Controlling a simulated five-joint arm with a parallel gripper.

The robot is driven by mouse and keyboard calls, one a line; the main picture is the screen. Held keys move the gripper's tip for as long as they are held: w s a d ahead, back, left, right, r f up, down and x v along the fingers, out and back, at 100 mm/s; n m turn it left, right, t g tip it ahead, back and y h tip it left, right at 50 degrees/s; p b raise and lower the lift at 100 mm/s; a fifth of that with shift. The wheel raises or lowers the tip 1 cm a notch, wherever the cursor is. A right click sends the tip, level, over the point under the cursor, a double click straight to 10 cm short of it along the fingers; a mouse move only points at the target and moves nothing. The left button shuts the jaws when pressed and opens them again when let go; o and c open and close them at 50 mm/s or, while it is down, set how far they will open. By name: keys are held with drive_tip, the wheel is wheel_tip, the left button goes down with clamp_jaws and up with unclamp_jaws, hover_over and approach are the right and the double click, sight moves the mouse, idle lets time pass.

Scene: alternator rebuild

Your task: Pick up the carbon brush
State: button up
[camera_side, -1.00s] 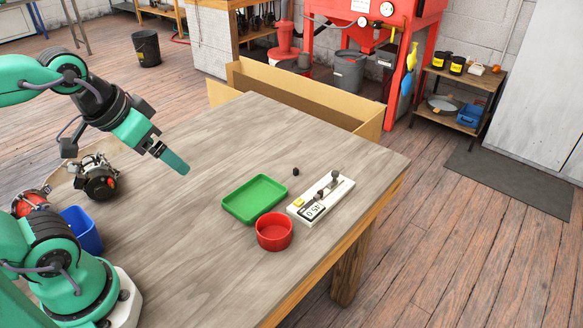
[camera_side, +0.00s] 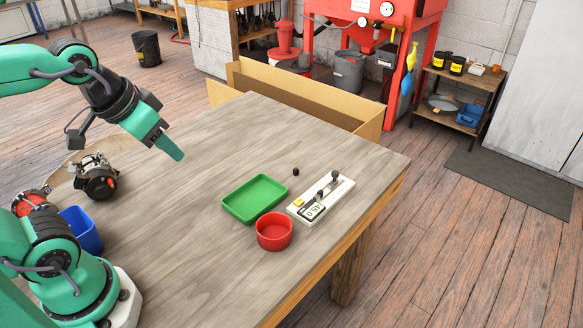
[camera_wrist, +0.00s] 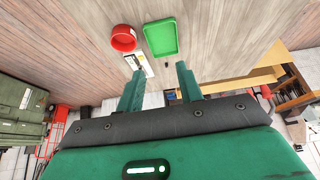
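A small dark piece, likely the carbon brush (camera_side: 296,172), lies on the wooden table beyond the green tray (camera_side: 237,213) and near the white gauge block (camera_side: 299,213). In the wrist view a small dark speck (camera_wrist: 166,64) lies below the tray, seen between my fingers. My gripper (camera_side: 173,152) is in the air above the left part of the table, well left of the piece. In the wrist view my gripper's (camera_wrist: 158,72) two green fingers stand apart with nothing between them.
A red round bowl (camera_side: 274,245) stands in front of the tray and gauge block. The gauge block carries dark knobs and a small display. A blue bin (camera_side: 82,231) and an alternator-like metal part (camera_side: 97,182) are at the left.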

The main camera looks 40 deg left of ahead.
drive_tip(key=w+d+r+g, duration=0.1)
drive_tip(key=w+d, duration=0.1)
drive_tip(key=w, duration=0.7)
drive_tip(key=g, duration=0.4)
hover_over(320, 194)
drive_tip(key=f, duration=1.6)
drive_tip(key=shift+w+a+f, duration=0.15)
drive_tip(key=shift+w, duration=0.15)
drive_tip(key=shift+w+f, duration=0.15)
drive_tip(key=shift+f, duration=0.1)
drive_tip(key=shift+f, duration=3.9)
clamp_jaws()
